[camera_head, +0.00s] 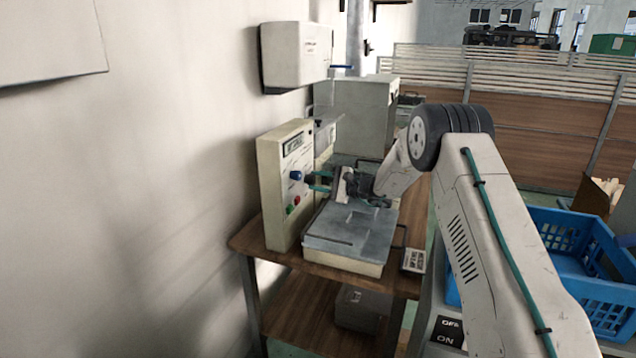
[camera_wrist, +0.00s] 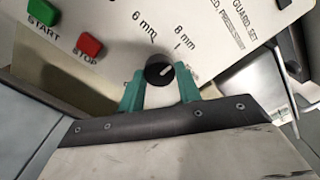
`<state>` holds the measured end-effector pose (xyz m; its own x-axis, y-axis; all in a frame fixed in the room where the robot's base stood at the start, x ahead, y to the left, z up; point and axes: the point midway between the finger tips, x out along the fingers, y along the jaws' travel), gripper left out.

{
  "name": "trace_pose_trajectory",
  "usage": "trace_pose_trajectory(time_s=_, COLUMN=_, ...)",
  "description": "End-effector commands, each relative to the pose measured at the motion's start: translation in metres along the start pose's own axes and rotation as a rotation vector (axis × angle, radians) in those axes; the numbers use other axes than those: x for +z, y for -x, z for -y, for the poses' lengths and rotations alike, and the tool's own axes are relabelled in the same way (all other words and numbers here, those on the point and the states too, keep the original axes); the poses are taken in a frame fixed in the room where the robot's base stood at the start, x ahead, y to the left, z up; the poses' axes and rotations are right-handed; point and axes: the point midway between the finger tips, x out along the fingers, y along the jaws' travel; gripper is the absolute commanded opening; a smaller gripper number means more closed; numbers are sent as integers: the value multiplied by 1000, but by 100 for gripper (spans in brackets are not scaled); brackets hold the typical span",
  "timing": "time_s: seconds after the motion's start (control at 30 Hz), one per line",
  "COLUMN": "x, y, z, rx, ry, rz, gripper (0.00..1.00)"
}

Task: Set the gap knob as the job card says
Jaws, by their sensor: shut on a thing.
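The gap knob (camera_wrist: 159,70) is small, round and black, on the pale panel (camera_wrist: 215,22) in the wrist view. Marks for 6 mm and 8 mm show above it. A light line on the knob points to the upper right, roughly towards the 8 mm side; the exact setting is hard to tell. My gripper (camera_wrist: 160,92) is shut on the knob, with a green fingertip on each side. In the head view my gripper (camera_head: 320,181) reaches the panel from the right.
A green START button (camera_wrist: 42,12) and red STOP button (camera_wrist: 89,44) sit left of the knob. A blue knob (camera_head: 296,175) and a display (camera_head: 293,144) are on the panel. A grey tray plate (camera_head: 345,235) lies below my gripper. Blue crates (camera_head: 565,235) stand right.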

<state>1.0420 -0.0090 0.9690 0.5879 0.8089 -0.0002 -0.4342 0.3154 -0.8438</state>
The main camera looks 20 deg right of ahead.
Motion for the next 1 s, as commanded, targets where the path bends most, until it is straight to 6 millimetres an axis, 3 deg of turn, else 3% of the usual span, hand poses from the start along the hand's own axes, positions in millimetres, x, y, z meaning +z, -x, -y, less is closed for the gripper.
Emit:
trace_pose_trajectory(time_s=0.6, x=-1, y=1, z=0, rx=0, ry=43, rz=-1, gripper=11)
trace_pose_trajectory(time_s=0.63, x=-1, y=1, z=0, rx=0, ry=43, rz=-1, gripper=36)
trace_pose_trajectory(time_s=0.7, x=0, y=1, z=0, rx=0, ry=43, rz=-1, gripper=56)
trace_pose_trajectory(time_s=1.0, x=0, y=1, z=0, rx=1, ry=43, rz=0, gripper=56)
